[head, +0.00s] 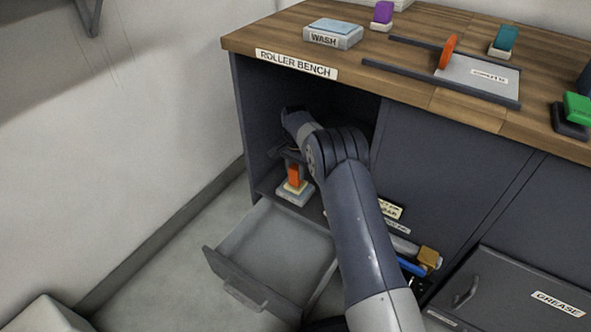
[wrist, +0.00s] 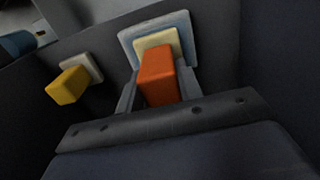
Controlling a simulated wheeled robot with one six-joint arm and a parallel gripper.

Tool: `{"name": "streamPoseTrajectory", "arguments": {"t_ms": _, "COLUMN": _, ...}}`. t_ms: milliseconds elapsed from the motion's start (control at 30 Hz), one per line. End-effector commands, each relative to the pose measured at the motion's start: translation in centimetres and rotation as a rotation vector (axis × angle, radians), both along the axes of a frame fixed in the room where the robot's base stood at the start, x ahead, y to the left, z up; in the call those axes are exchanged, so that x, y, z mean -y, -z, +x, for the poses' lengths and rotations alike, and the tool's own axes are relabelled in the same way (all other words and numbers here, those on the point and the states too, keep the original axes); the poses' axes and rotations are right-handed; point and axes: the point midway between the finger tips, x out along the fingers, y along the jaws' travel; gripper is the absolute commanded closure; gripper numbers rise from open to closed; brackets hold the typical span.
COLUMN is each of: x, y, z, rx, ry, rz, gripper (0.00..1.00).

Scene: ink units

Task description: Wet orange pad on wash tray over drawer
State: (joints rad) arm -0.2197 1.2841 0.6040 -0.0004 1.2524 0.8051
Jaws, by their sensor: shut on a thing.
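The orange pad has an orange handle (head: 293,174) over a cream base. It is in the open compartment under the bench, above a small labelled grey holder (head: 286,197); I cannot tell whether it still touches it. My gripper (head: 291,164) is shut on the orange handle. In the wrist view the orange pad (wrist: 158,75) sits between my gripper's fingers (wrist: 158,88), in front of a pale blue-grey holder (wrist: 182,24). The wash tray (head: 333,34), pale blue on top and labelled WASH, stands on the bench's left corner. The open drawer (head: 235,274) is below the compartment and looks empty.
A yellow pad (wrist: 67,86) is beside my gripper.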

Motion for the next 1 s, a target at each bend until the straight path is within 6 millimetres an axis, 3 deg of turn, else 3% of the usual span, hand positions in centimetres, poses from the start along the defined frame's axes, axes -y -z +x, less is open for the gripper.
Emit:
{"name": "streamPoseTrajectory", "arguments": {"t_ms": 367, "x": 0.0, "y": 0.0, "z": 0.0, "rx": -0.001, "ry": 0.000, "rz": 0.000, "gripper": 0.84}}
{"name": "streamPoseTrajectory", "arguments": {"t_ms": 1000, "x": 0.0, "y": -5.0, "z": 0.0, "rx": 0.000, "ry": 0.000, "rz": 0.000, "gripper": 0.84}}
